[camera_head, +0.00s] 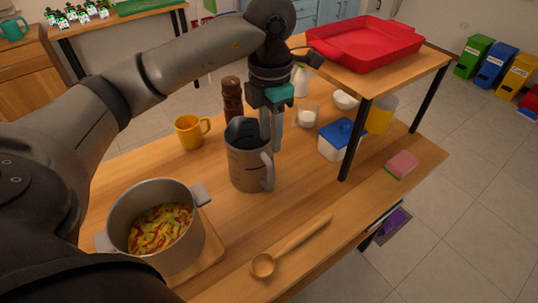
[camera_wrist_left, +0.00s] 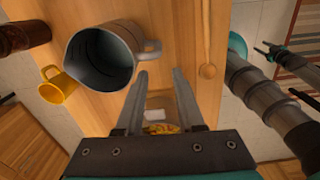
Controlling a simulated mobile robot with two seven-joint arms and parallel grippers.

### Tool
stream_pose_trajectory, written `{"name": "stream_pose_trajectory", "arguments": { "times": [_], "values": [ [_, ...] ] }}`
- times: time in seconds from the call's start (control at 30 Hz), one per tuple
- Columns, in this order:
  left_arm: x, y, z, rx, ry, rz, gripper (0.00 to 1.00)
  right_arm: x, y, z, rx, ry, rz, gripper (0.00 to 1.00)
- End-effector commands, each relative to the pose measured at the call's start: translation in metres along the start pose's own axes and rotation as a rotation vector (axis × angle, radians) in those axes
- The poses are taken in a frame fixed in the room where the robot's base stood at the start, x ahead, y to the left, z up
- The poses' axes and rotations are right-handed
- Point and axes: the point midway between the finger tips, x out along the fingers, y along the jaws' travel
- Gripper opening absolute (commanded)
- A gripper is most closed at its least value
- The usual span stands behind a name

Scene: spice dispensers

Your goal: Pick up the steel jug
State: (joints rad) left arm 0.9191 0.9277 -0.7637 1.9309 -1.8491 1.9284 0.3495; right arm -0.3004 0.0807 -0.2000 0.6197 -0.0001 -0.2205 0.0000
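The steel jug (camera_head: 248,165) stands upright on the wooden table, grey and open-topped, with its handle on the right in the head view. In the left wrist view the jug (camera_wrist_left: 103,55) shows its dark inside, its handle near my fingertips. My left gripper (camera_head: 272,145) is beside the jug's rim and handle. In the left wrist view its two fingers (camera_wrist_left: 160,75) are apart, with nothing between them; the handle lies just beyond the left finger. Whether a finger touches it is unclear.
A pot of stew (camera_head: 165,238) stands at the left front, a wooden spoon (camera_head: 290,245) in front. A yellow mug (camera_head: 190,132) and pepper mill (camera_head: 232,100) stand behind the jug. A blue-lidded box (camera_head: 338,142) and raised shelf with a red tray (camera_head: 365,47) are at right.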

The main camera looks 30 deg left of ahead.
Motion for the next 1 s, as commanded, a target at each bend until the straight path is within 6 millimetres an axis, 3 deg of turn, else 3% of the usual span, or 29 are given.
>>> {"name": "stream_pose_trajectory", "arguments": {
  "times": [0.2, 0.4, 0.73, 1.0],
  "values": [
    [0.048, -0.001, -0.001, -0.002, 0.007, -0.003, 0.37, 0.009, 0.0, 0.001, 0.0, 0.001, 0.0, 0.5],
    [0.083, 0.0, -0.001, -0.002, 0.005, -0.002, 0.37, 0.015, 0.0, 0.001, 0.0, 0.001, 0.0, 0.5],
    [0.104, 0.001, 0.001, -0.002, 0.004, -0.002, 0.37, 0.018, -0.001, 0.001, 0.0, 0.002, 0.0, 0.5],
    [0.143, 0.003, 0.005, -0.002, 0.004, -0.002, 0.37, 0.025, -0.001, 0.001, 0.0, 0.002, 0.0, 0.5]
  ]
}}
